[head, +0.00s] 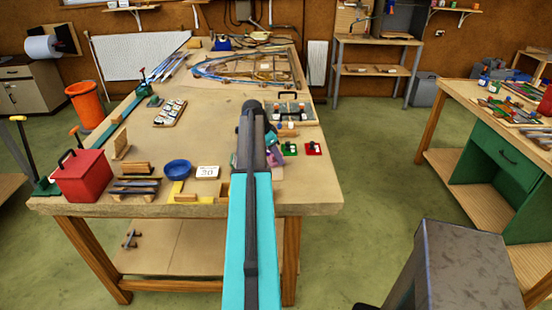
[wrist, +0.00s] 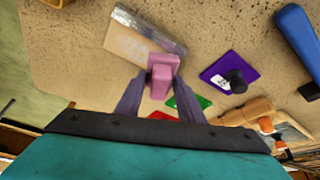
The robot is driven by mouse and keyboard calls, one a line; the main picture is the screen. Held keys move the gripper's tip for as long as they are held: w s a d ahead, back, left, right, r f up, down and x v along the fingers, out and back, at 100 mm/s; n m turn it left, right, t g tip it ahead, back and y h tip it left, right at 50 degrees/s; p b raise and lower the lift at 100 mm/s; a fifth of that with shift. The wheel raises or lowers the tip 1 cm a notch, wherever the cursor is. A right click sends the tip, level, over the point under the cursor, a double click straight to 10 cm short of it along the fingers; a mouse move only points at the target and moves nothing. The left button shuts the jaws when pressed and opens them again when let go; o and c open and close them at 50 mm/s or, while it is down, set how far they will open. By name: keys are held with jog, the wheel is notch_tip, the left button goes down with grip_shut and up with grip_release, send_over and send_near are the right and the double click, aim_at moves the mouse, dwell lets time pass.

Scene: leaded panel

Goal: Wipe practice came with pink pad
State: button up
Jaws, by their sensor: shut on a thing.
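My gripper (wrist: 161,92) is shut on a pink pad (wrist: 163,72) with a block-like grip, seen between the fingers in the wrist view. The practice board (wrist: 130,45), pale brown, lies just beyond the pad with a silvery came strip (wrist: 150,29) along it. The pad overlaps the board's near right corner in that view; I cannot tell if it touches the came. In the head view my arm hides most of the gripper and pad; the board (head: 277,173) shows just right of the arm.
A purple pad with a black knob (wrist: 231,78) lies close to the gripper. Green (head: 290,149) and red (head: 313,149) pads lie near the bench's right edge. A blue bowl (head: 178,169), a white card (head: 207,172) and a red box (head: 82,175) stand left.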

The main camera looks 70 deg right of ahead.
jog(key=shift+s+a+f, duration=0.1)
jog(key=shift+s+a, duration=0.15)
jog(key=shift+a, duration=0.4)
jog(key=shift+s+a+f, duration=0.1)
jog(key=shift+s+a, duration=0.15)
jog(key=shift+a, duration=0.4)
jog(key=shift+s+a, duration=0.25)
jog(key=shift+a, duration=0.4)
jog(key=shift+s+a+r, duration=0.1)
jog(key=shift+s+a, duration=0.15)
jog(key=shift+a, duration=0.4)
jog(key=shift+s+a, duration=0.2)
jog(key=shift+a, duration=0.4)
jog(key=shift+s+a+r, duration=0.1)
jog(key=shift+s+a, duration=0.15)
jog(key=shift+a, duration=0.4)
notch_tip(320, 180, up, 6)
jog(key=p, duration=0.2)
jog(key=shift+p, duration=0.35)
notch_tip(320, 180, up, 3)
jog(key=shift+p, duration=0.7)
